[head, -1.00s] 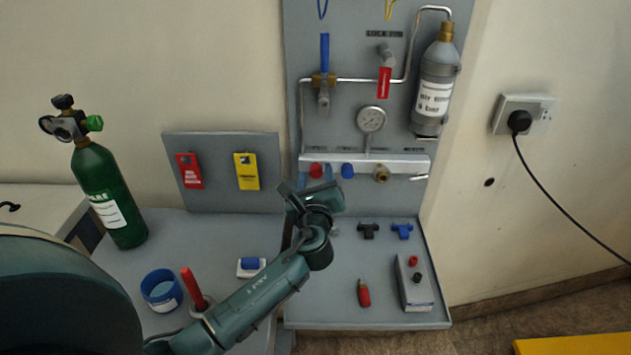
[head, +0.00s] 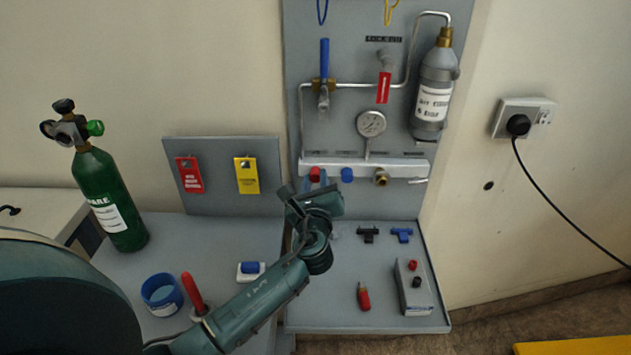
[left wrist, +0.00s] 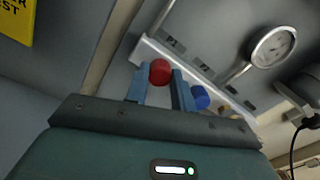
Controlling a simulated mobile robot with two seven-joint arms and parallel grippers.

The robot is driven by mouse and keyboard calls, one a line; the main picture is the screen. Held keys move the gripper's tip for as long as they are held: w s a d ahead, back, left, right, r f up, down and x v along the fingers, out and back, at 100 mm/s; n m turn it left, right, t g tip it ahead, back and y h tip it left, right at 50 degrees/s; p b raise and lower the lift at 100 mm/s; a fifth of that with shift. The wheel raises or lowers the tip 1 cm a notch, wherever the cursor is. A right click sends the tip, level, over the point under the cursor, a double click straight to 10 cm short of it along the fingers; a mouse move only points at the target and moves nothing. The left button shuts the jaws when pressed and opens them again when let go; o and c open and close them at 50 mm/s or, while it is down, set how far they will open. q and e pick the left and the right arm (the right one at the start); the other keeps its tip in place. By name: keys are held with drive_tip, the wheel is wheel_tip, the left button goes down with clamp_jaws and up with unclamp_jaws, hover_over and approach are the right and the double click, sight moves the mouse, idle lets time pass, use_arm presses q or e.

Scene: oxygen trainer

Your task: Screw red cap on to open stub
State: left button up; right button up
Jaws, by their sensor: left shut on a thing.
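The red cap (head: 315,174) is at the left end of the pale manifold bar (head: 405,165), where the left stub is. In the left wrist view the red cap (left wrist: 160,71) sits between the fingertips of my left gripper (left wrist: 159,80), which is shut on it. In the head view my left gripper (head: 315,181) reaches up to the bar from below. The stub behind the cap is hidden, so I cannot tell how far the cap is on it. A blue cap (head: 347,175) and an open brass stub (head: 381,177) are to the right. My right gripper is out of view.
A pressure gauge (head: 371,123) and a grey cylinder (head: 433,95) are above the bar. Below, the grey tray (head: 330,318) holds black and blue fittings, a small red-tipped item (head: 363,297) and a grey box (head: 414,290). A green cylinder (head: 108,200) stands left.

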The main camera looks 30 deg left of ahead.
use_arm(q)
drive_tip(key=shift+f, duration=0.15)
drive_tip(key=shift+c, duration=1)
drive_tip(key=m+p, duration=0.2)
drive_tip(key=p, duration=0.1)
drive_tip(key=shift+r, duration=0.25)
drive_tip(key=o, duration=0.6)
drive_tip(key=shift+f, duration=0.3)
drive_tip(key=o, duration=0.5)
drive_tip(key=shift+c, duration=0.2)
drive_tip(key=shift+r, duration=0.1)
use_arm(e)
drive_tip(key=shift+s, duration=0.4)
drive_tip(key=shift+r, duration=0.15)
use_arm(q)
drive_tip(key=b+v, duration=0.1)
drive_tip(key=v, duration=1.2)
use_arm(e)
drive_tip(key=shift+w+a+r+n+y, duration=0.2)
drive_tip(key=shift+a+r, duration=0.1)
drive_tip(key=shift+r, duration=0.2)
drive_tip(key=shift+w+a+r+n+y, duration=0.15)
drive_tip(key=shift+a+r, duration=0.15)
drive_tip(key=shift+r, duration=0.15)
use_arm(q)
drive_tip(key=shift+s+d, duration=0.1)
